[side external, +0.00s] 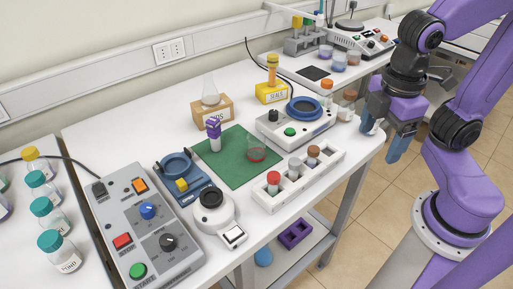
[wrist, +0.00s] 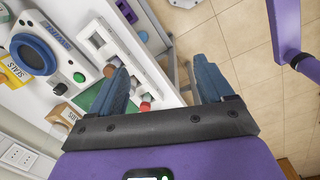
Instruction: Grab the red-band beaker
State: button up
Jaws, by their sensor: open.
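My gripper (side external: 383,138) is open and empty, off the table's right end, well apart from the beaker. In the wrist view my two blue fingers (wrist: 158,72) are spread, with table edge and floor beyond them. A piece of the green mat (wrist: 103,97) shows there beside the left finger; I cannot make out the beaker in that view.
A white rack (side external: 293,180) with capped vials stands between the beaker and the table's front edge. A blue-ringed device (side external: 300,118) sits behind the rack. A purple-topped vial (side external: 214,133) and a flask (side external: 210,92) stand left of the beaker. Tiled floor lies right of the table.

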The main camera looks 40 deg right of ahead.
jog(key=w+a+n+t+h, duration=0.7)
jog(key=w+a+n+h, duration=0.4)
jog(key=w+a, duration=0.85)
send_near(254, 148)
jog(key=shift+n+y, duration=0.3)
jog(key=shift+y, duration=0.1)
jog(key=x, duration=1.3)
jog(key=shift+d+r, duration=0.15)
jog(key=shift+d, duration=0.1)
jog(key=shift+c, duration=0.3)
jog(key=c, duration=1)
